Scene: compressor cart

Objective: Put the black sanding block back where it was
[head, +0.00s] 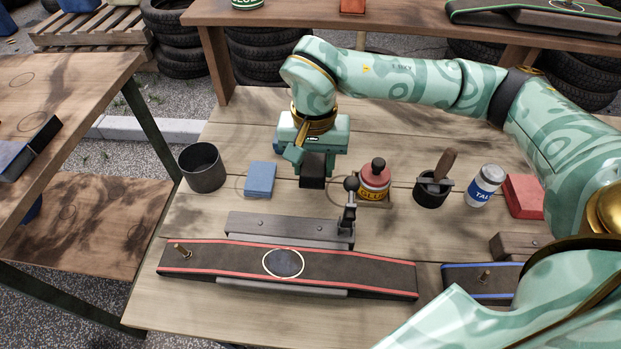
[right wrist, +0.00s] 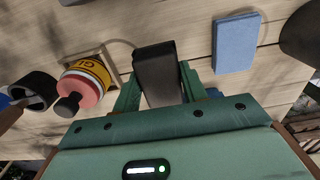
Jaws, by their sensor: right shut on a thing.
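The black sanding block (head: 312,172) is in the jaws of my right gripper (head: 312,153), over the workbench between a blue block (head: 260,179) and a red-capped glue pot (head: 374,180). In the right wrist view the black block (right wrist: 158,72) sits between the green fingers of the right gripper (right wrist: 157,88). I cannot tell whether its underside touches the bench. My left gripper is not in view.
A dark cup (head: 202,167) stands left of the blue block. A black pot with a wooden handle (head: 433,188), a white talc bottle (head: 484,186) and a red block (head: 523,196) stand to the right. A clamp fixture (head: 290,229) and red-edged belt (head: 345,274) lie in front.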

